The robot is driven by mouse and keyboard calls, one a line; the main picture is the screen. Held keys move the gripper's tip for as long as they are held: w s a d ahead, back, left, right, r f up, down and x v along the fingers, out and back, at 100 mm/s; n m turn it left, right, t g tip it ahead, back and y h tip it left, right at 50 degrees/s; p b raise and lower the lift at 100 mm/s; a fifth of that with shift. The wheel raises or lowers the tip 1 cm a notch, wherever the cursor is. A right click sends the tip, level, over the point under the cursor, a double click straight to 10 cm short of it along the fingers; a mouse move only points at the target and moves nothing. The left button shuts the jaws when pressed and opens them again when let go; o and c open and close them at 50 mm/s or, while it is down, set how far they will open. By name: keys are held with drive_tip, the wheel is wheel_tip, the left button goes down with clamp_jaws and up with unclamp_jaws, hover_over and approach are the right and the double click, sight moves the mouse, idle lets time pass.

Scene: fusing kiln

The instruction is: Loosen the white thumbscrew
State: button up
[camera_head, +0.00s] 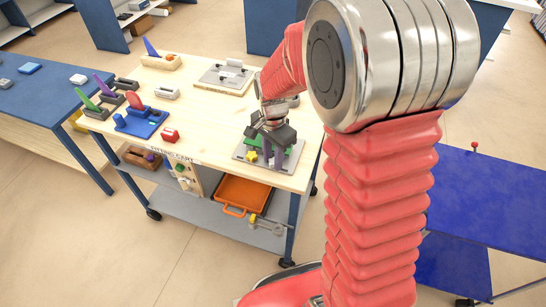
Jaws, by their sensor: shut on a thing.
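My gripper (271,155) points down over a grey base plate (243,154) near the right front of the wooden cart top. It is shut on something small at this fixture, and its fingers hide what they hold. I cannot make out the white thumbscrew at the fixture. Another grey plate (213,77) with white pieces on it lies farther back on the same top.
A blue fixture (140,122) with a red part, a red block (170,135) and a grey-white block (166,93) stand on the left of the wooden top (195,130). An orange tray (243,193) is on the shelf below. A blue table (490,200) stands at right.

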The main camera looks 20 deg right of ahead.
drive_tip(key=shift+c, duration=0.7)
drive_tip(key=shift+n, duration=0.4)
drive_tip(key=n, duration=0.5)
drive_tip(key=shift+n, duration=0.4)
drive_tip(key=n, duration=0.3)
drive_tip(key=shift+s+d+n, duration=0.1)
drive_tip(key=shift+n, duration=0.3)
drive_tip(key=shift+d+n, duration=0.1)
drive_tip(key=shift+n, duration=1.7)
drive_tip(key=o, duration=1.1)
drive_tip(key=shift+c, duration=0.2)
